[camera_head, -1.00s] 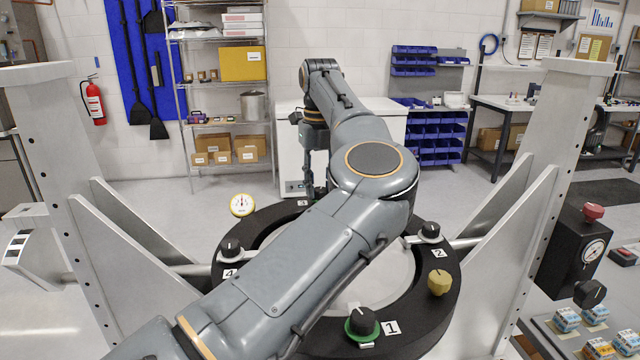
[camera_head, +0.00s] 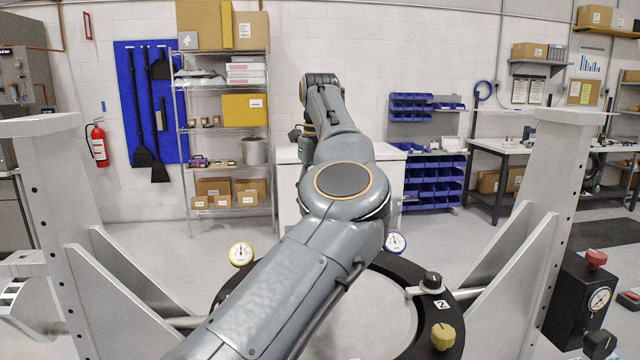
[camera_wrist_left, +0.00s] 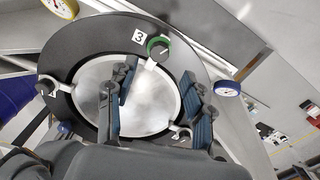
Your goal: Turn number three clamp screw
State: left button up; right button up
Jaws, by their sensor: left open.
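In the left wrist view, the number three clamp screw is a black knob on a green base (camera_wrist_left: 158,47), beside the white "3" label (camera_wrist_left: 140,36) on the dark ring (camera_wrist_left: 100,38). My left gripper (camera_wrist_left: 158,82) is open and empty, its two fingers spread apart over the ring's silver centre and right side. The knob appears above and between the fingertips, apart from them. In the head view, my left arm reaches across the ring (camera_head: 405,268) and hides screw three and the gripper. My right gripper is not in view.
The head view shows the number two black knob (camera_head: 431,280), a yellow knob (camera_head: 443,336), a yellow-rimmed gauge (camera_head: 240,253) and a blue-rimmed gauge (camera_head: 396,242). Upright grey fixture plates stand left (camera_head: 75,220) and right (camera_head: 545,190). A black gauge box (camera_head: 577,300) stands at right.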

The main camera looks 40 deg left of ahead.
pick_arm(q)
jog(key=shift+r, duration=2.55)
